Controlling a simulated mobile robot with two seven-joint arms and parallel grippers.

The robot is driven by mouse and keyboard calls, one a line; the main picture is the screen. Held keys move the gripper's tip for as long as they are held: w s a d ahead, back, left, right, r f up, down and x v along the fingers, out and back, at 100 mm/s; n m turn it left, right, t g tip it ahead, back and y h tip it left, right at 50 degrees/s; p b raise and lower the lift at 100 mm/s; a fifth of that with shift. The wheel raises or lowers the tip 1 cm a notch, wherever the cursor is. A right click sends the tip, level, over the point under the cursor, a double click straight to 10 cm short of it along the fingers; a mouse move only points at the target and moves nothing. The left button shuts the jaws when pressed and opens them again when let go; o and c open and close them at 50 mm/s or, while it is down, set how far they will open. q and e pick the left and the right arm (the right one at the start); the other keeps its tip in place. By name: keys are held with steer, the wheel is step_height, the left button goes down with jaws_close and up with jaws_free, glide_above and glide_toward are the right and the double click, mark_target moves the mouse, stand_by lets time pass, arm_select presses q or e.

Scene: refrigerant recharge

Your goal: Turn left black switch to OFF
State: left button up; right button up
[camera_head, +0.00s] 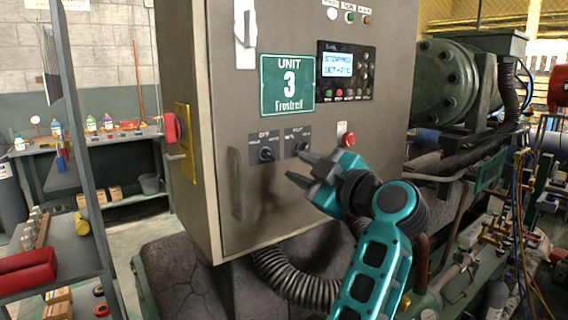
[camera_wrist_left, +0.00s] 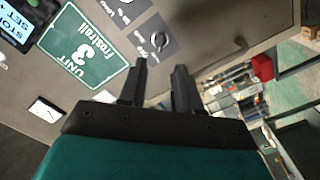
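The left black switch (camera_head: 266,154) is a round knob on a dark plate low on the grey cabinet door, with OFF printed above it. Its pointer direction is too small to tell. A second black switch (camera_head: 301,149) sits just right of it. My left gripper (camera_head: 297,167) is in front of the door, just below and right of the switches, with its two fingers apart and nothing between them. In the left wrist view the left switch (camera_wrist_left: 158,40) shows just beyond the fingertips (camera_wrist_left: 160,68), apart from them. My right gripper is not in view.
A green Unit 3 sign (camera_head: 287,85) and a display panel (camera_head: 345,71) are above the switches. A red button (camera_head: 346,139) is close to my gripper. A red-handled isolator (camera_head: 172,129) is on the cabinet's left side. A ribbed hose (camera_head: 295,286) hangs below.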

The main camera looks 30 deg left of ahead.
mark_target(271, 156)
arm_select(q)
steer(key=b+x, duration=0.3)
steer(key=x, duration=0.5)
steer(key=shift+a+f+b, duration=0.1)
steer(key=shift+a+b, duration=0.05)
steer(key=shift+b, duration=0.15)
steer(key=shift+w+a, duration=0.15)
steer(key=shift+c, duration=0.4)
jaws_close()
steer(key=shift+m+p, duration=0.5)
steer(key=shift+p, duration=1.05)
steer(key=shift+m+p, duration=0.6)
steer(key=shift+p, duration=0.4)
